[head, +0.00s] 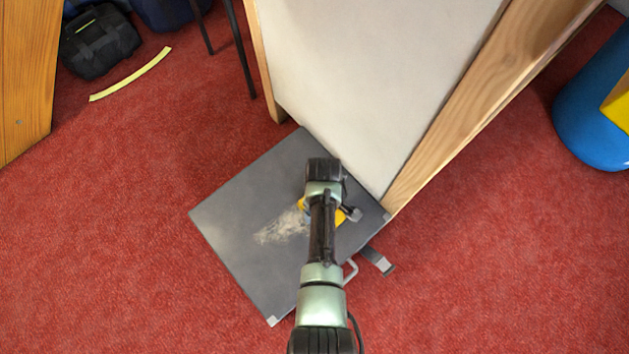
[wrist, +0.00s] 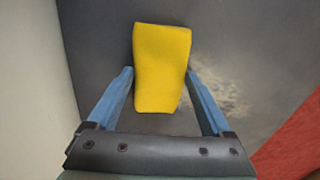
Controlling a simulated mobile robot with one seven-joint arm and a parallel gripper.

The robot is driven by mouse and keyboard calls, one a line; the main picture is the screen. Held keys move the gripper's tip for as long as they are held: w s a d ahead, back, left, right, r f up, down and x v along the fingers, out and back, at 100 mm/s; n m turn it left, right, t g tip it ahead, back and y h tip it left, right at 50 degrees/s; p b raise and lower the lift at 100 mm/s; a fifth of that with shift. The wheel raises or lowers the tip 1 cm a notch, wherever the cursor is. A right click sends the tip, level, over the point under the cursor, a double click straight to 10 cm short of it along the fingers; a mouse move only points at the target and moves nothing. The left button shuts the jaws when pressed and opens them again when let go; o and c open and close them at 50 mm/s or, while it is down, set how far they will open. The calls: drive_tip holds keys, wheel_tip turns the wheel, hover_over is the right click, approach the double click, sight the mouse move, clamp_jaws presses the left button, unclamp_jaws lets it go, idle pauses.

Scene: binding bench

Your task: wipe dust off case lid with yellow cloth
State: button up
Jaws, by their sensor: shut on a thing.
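The grey case (head: 235,200) lies flat on the red carpet, its lid facing up. A pale dust patch (head: 280,229) lies near the middle of the lid; it also shows in the wrist view (wrist: 225,92), to the right of the cloth. My gripper (wrist: 160,85) is shut on the yellow cloth (wrist: 161,60), with a blue finger on each side of it. In the head view, bits of the cloth (head: 341,217) show beside my arm, right of most of the dust. My arm hides part of the lid and dust. I cannot tell whether the cloth touches the lid.
A pale panel with a wooden frame (head: 478,108) stands against the case's upper right side. A handle (head: 350,272) and a grey strap (head: 378,261) stick out at the case's lower right. A black bag (head: 100,42) and yellow strip (head: 130,75) lie upper left. Carpet left of the case is clear.

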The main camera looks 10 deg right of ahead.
drive_tip(key=shift+w+d+b, duration=0.3)
drive_tip(key=shift+w+d, duration=0.2)
drive_tip(key=shift+d, duration=0.25)
drive_tip(key=shift+w+d+b, duration=0.25)
drive_tip(key=shift+w+d, duration=0.2)
drive_tip(key=shift+d, duration=0.25)
